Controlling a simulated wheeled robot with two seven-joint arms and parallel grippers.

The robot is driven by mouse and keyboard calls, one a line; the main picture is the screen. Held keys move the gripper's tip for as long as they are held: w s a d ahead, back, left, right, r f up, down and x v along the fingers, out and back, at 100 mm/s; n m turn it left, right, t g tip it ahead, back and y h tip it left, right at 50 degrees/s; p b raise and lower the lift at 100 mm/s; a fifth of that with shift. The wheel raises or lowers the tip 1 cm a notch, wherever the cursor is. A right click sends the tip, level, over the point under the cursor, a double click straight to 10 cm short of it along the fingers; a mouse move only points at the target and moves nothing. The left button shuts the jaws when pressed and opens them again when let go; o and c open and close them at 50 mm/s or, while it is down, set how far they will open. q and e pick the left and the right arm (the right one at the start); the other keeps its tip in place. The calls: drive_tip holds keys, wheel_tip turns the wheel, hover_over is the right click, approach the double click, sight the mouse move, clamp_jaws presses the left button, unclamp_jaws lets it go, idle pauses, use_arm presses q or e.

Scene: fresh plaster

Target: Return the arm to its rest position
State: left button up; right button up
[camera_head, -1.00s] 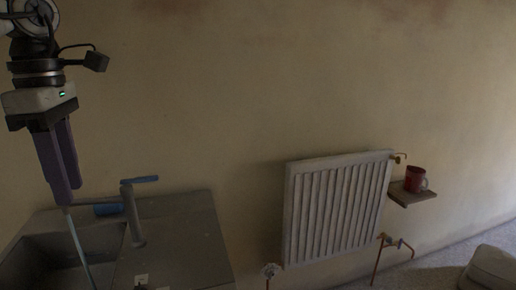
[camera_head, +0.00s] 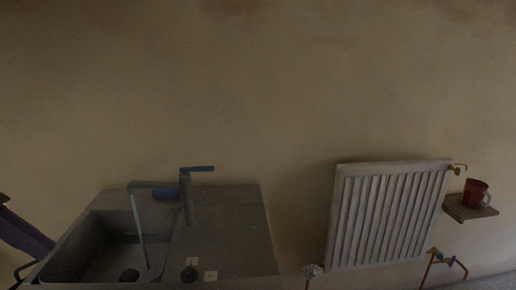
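My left gripper (camera_head: 40,245) is at the far left edge in the head view, beside the left rim of the grey sink (camera_head: 225,250). Only its purple fingers show, slanting down to the right. They overlap from this angle, so I cannot tell if they are open or shut. The rest of that arm is cut off by the picture's edge. My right gripper is not in view.
A tap (camera_head: 188,200) with a blue lever stands on the sink, and a stream of water (camera_head: 138,232) falls into the basin. A white radiator (camera_head: 388,215) hangs on the wall. A red mug (camera_head: 475,192) sits on a small shelf (camera_head: 468,211) at the right.

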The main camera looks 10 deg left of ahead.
use_arm(q)
drive_tip(key=s+d+f+n+t+h, duration=0.2)
drive_tip(key=s+f+n+t, duration=0.4)
drive_tip(key=f, duration=0.4)
drive_tip(key=s+d+f+n+t+h, duration=0.2)
drive_tip(key=s+f+n+t+h, duration=0.1)
drive_tip(key=s+f, duration=0.65)
drive_tip(key=w+d+f+n+t+y, duration=0.25)
drive_tip(key=w+f+n+y, duration=0.25)
drive_tip(key=w+n, duration=0.3)
drive_tip(key=w+d+f+n+t+y, duration=0.1)
drive_tip(key=w+d+f+n+y, duration=0.2)
drive_tip(key=w+f+n+y, duration=0.5)
drive_tip(key=s+d+f+n+g+h, duration=0.1)
drive_tip(key=s+d+f+n+g, duration=0.6)
drive_tip(key=s+d+f+n, duration=0.35)
drive_tip(key=d+r+n, duration=0.1)
drive_tip(key=d+n, duration=0.5)
drive_tip(key=d, duration=0.6)
drive_tip(key=shift+s+r+t+h, duration=0.2)
drive_tip(key=shift+s+t+h, duration=0.15)
drive_tip(key=shift+s+h, duration=0.05)
